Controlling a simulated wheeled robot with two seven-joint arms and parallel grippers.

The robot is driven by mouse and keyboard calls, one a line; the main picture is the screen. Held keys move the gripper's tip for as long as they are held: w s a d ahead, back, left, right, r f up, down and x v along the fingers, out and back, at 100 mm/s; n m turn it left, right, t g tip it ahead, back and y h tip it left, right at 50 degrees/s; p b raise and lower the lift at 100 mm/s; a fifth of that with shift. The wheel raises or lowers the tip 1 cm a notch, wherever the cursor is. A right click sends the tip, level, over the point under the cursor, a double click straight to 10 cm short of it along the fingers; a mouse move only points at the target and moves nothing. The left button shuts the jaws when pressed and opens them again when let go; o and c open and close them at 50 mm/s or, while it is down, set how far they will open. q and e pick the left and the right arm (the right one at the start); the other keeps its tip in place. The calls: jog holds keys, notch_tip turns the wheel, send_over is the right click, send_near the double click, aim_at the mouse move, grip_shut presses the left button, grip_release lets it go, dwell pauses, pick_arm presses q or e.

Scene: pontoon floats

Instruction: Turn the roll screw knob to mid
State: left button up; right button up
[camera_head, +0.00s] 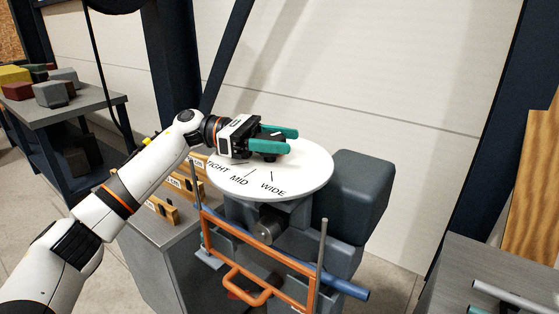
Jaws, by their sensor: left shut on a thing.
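The roll screw knob (269,156) is a small dark piece on a round white dial plate (310,183). The dial's front edge reads TIGHT, MID and WIDE from left to right, with short black marks. My left gripper (278,140), with teal fingers, reaches over the dial from the left and is shut on the knob. The fingers and gripper body hide most of the knob, so I cannot tell which mark it points to. My right gripper is not in view.
Below the dial stands a grey machine with an orange frame (250,291), a blue bar (345,287) and a grey housing (358,195). A shelf table (100,101) with several blocks is at the left. A grey bench (480,265) is at the right.

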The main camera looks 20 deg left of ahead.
pick_arm(q)
jog(key=m+g+b, duration=0.1)
jog(key=m+g, duration=0.1)
jog(key=g, duration=0.1)
jog(key=shift+s, duration=0.15)
jog(key=shift+s+r+m+g+y+b, duration=0.15)
jog(key=shift+m+g+y+b, duration=0.55)
jog(key=shift+g, duration=0.5)
jog(key=shift+a+m+g, duration=0.1)
jog(key=shift+m+g, duration=0.2)
jog(key=o, duration=0.9)
jog(key=shift+o, duration=0.3)
